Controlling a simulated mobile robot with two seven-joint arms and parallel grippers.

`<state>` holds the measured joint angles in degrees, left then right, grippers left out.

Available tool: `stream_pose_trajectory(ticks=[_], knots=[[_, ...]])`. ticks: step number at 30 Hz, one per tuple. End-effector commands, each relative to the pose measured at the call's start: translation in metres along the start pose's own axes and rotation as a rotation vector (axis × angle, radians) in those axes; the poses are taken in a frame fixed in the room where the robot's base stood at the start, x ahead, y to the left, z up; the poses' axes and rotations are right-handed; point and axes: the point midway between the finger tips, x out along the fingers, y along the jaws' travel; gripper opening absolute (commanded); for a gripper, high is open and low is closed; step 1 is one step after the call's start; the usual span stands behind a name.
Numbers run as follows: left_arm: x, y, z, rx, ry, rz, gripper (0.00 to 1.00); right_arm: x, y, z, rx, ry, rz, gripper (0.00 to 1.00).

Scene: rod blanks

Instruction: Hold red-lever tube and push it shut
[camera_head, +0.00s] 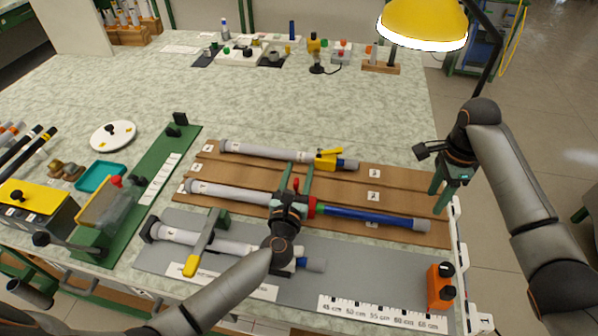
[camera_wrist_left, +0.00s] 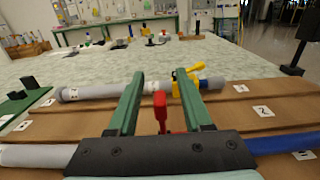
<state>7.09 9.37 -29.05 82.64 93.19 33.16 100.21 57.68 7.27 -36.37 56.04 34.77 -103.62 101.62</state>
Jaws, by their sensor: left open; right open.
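The red-lever tube lies across the brown board: a grey tube (camera_head: 235,194) on the left, a red fitting (camera_head: 319,207) and a blue tube (camera_head: 375,217) on the right. Its red lever (camera_wrist_left: 160,110) stands up between the fingers of my left gripper (camera_wrist_left: 158,80) in the left wrist view, with gaps on both sides. In the head view my left gripper (camera_head: 295,176) is open over the tube, hiding part of the joint. My right gripper (camera_head: 438,196) is open and empty by the board's right edge, near the blue tube's end.
A grey tube with a yellow lever (camera_head: 328,159) lies behind on the brown board (camera_head: 390,180). In front, another grey tube (camera_head: 182,235) lies under a yellow-handled clamp (camera_head: 200,250) on a grey mat. An orange block (camera_head: 438,288) stands front right. The table behind is largely clear.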

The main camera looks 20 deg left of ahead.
Motion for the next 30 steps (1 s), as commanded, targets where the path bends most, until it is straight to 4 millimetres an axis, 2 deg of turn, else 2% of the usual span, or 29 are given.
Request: stream_pose_trajectory(ticks=[8,21,30], knots=[[0.0006,-0.0001,0.0001,0.000,0.000,-0.001,0.48,0.0000,0.0000,-0.0001,0.000,0.000,0.000,0.50],[0.0004,0.0000,0.0000,0.000,0.000,0.000,0.00,0.0000,0.0000,-0.0001,0.000,0.000,0.000,0.50],[0.0004,0.0000,-0.0001,0.000,0.000,0.000,0.00,0.0000,0.0000,0.0000,0.000,0.000,0.000,0.50]])
